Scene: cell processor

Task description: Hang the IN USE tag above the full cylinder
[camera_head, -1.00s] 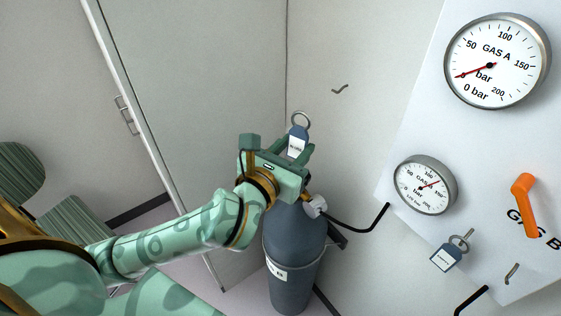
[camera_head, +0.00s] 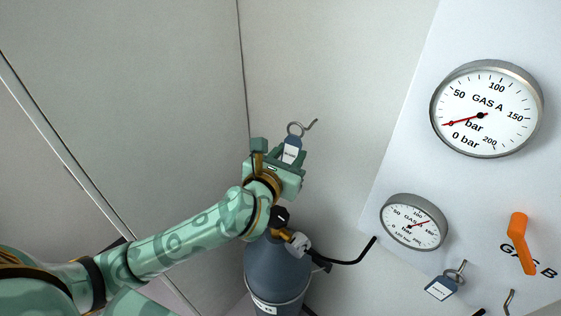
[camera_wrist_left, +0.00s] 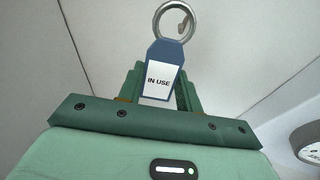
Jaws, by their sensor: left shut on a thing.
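The IN USE tag (camera_head: 291,150) is blue with a white label and a metal ring on top. My left gripper (camera_head: 277,165) is shut on its lower part, ring upward. The tag also shows in the left wrist view (camera_wrist_left: 162,75), reading "IN USE". A bent wall hook (camera_head: 309,125) overlaps the ring's right side in the head view. In the left wrist view the hook (camera_wrist_left: 184,24) shows inside the ring's opening; I cannot tell whether it passes through. The grey-blue cylinder (camera_head: 275,268) stands below my gripper. My right gripper is not in view.
The panel at right carries the GAS A gauge (camera_head: 487,110) near 0 bar, a smaller gauge (camera_head: 413,224) reading well above zero, and an orange handle (camera_head: 521,243). Another blue tag (camera_head: 442,287) hangs on a panel hook. A black hose (camera_head: 350,257) runs from the cylinder valve.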

